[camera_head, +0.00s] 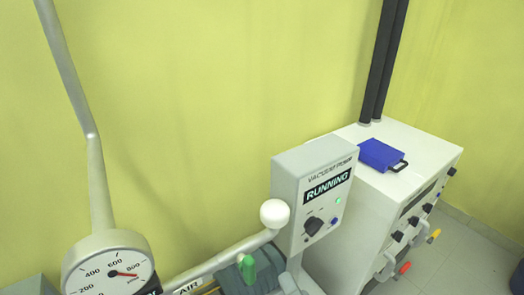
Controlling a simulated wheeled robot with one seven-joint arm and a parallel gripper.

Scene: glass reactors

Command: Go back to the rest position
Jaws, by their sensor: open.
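My gripper is not in view in the head view, and no part of my arm can be made out for sure. The vacuum pump control box (316,195) stands right of the middle. Its display reads RUNNING and a small green lamp on it is lit. A black knob and a blue button sit below the display. A round pressure gauge (108,268) is at the lower left, with a red needle pointing right, past the 800 mark.
A white ball knob (274,213) is beside the control box, above a green handle (247,269) and a pipe labelled AIR. A white cabinet (420,150) carries a blue case (381,155) and dark vertical pipes (382,60). Bare grey floor (463,255) shows at the right.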

